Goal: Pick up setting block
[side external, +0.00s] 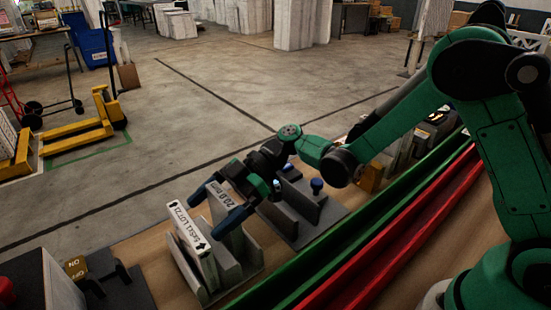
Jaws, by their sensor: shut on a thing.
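My gripper (209,216) is shut on a white block (224,197) with dark lettering that seems to read "20.0". Its dark blue-tipped fingers lie on either side of the block. I take this as the setting block, though its label is only partly readable. The lower part of the block is partly hidden by a finger, and I cannot tell whether it still touches the grey holder (254,258) below. A white box with printed text (193,240) stands tilted in the holder, just left of my gripper.
A grey fixture with blue knobs (317,187) stands right of my gripper. Green (345,240) and red (385,240) rails run along the bench. A yellow ON/OFF block (76,267) sits at lower left. A yellow pallet truck (85,125) stands on the floor behind.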

